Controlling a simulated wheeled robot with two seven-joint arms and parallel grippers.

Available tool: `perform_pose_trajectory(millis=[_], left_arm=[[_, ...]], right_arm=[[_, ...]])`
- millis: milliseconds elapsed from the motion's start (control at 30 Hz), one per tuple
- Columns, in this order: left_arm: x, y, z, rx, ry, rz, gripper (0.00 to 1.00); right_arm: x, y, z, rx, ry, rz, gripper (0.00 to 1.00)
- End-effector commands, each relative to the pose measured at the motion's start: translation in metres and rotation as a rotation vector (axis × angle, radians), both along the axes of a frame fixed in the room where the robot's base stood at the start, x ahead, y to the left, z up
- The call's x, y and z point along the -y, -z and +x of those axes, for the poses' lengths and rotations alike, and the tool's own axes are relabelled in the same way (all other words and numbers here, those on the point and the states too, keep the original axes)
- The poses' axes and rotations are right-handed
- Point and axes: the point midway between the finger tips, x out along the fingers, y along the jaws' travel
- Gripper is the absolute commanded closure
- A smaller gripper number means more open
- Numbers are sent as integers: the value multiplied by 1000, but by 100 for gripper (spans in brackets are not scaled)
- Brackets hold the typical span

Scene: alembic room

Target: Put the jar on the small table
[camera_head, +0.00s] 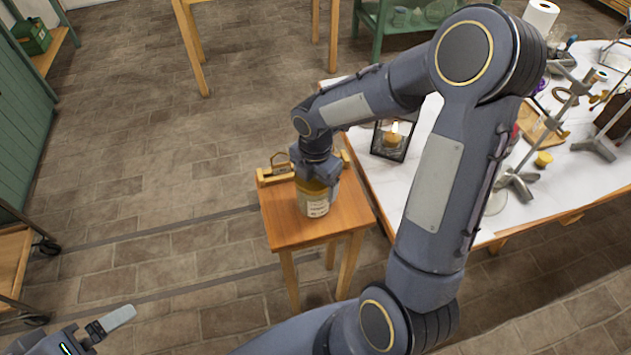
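The jar (314,206), amber with a pale label, is upright on the small wooden table (284,228), or just above it; I cannot tell whether its base touches. My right gripper (317,183) is over the top of the jar from above and hides its lid. Its fingertips are not clear enough to show whether they are closed on the jar. My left gripper (112,322) is at the bottom left edge, mostly out of frame, with one pale finger showing, far from the table.
To the right stands a white-topped workbench (400,195) with a dark glass-sided lantern (393,140), metal stands and a paper roll (541,16). The floor left of the small table is clear.

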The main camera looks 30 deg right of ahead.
Motion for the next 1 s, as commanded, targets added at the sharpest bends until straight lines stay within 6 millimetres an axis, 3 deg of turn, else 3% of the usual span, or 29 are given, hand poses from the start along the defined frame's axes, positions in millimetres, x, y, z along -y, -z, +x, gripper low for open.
perform_pose_trajectory(millis=[333, 367, 500, 833, 1000], left_arm=[[0, 3, 0, 0, 0, 0, 0], [0, 2, 0, 0, 0, 0, 0], [0, 2, 0, 0, 0, 0, 0], [0, -1, 0, 0, 0, 0, 0], [0, -4, 0, 0, 0, 0, 0]], right_arm=[[0, 4, 0, 1, 0, 0, 52], [0, 3, 0, 1, 0, 0, 17], [0, 3, 0, 0, 0, 0, 0], [0, -6, 0, 2, 1, 0, 0], [0, -37, 1, 7, 0, 1, 0]])
